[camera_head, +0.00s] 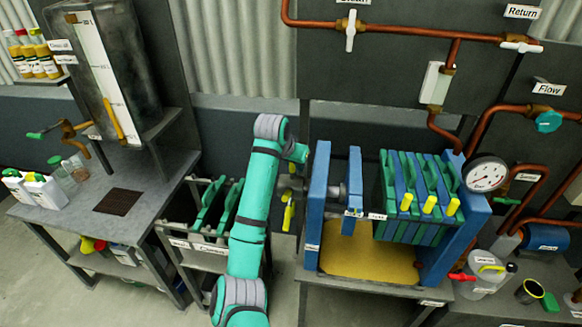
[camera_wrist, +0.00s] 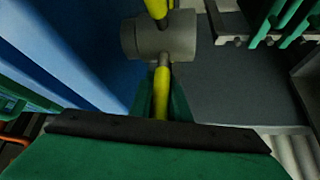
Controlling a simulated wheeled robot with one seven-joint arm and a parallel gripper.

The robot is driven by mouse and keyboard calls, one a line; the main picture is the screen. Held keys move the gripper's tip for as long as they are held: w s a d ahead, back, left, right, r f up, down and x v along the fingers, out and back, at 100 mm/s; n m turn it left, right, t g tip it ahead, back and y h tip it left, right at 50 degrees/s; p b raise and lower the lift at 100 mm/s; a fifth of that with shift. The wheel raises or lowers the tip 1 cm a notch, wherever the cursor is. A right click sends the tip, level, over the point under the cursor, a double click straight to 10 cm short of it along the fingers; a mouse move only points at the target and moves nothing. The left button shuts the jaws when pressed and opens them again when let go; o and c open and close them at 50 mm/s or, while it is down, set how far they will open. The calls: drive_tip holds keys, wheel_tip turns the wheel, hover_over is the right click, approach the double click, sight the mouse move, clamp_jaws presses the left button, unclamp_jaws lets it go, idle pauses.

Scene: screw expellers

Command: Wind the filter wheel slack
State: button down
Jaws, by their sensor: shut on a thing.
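The filter wheel has a grey hub with yellow-gripped spokes. In the wrist view its hub (camera_wrist: 165,38) fills the top middle, with one yellow spoke (camera_wrist: 161,92) pointing down toward me. My gripper (camera_wrist: 160,104) is shut on that spoke, a green finger on either side. In the head view, a yellow spoke (camera_head: 287,217) shows just right of my arm, left of the filter press's blue end frame (camera_head: 316,195); my arm hides most of the wheel and the gripper. The blue pressing plate (camera_head: 353,190) stands apart from the green and blue plate stack (camera_head: 408,200).
A rack with green plates (camera_head: 208,208) stands close left of my arm. The bench (camera_head: 85,205) with bottles is farther left. Copper pipes (camera_head: 390,28) and a pressure gauge (camera_head: 486,174) are at the right. A yellowish tray (camera_head: 362,263) lies under the press.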

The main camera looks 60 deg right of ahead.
drive_tip(key=shift+s+d+f, duration=0.15)
drive_tip(key=shift+s+f, duration=0.2)
drive_tip(key=c, duration=1.7)
unclamp_jaws()
drive_tip(key=shift+d, duration=0.15)
drive_tip(key=shift+o, duration=0.2)
drive_tip(key=shift+r, duration=0.1)
drive_tip(key=shift+w+a+r, duration=0.2)
drive_tip(key=shift+a+r, duration=0.1)
drive_tip(key=shift+r, duration=0.15)
drive_tip(key=v, duration=1)
drive_tip(key=shift+s, duration=0.15)
drive_tip(key=shift+f, duration=0.1)
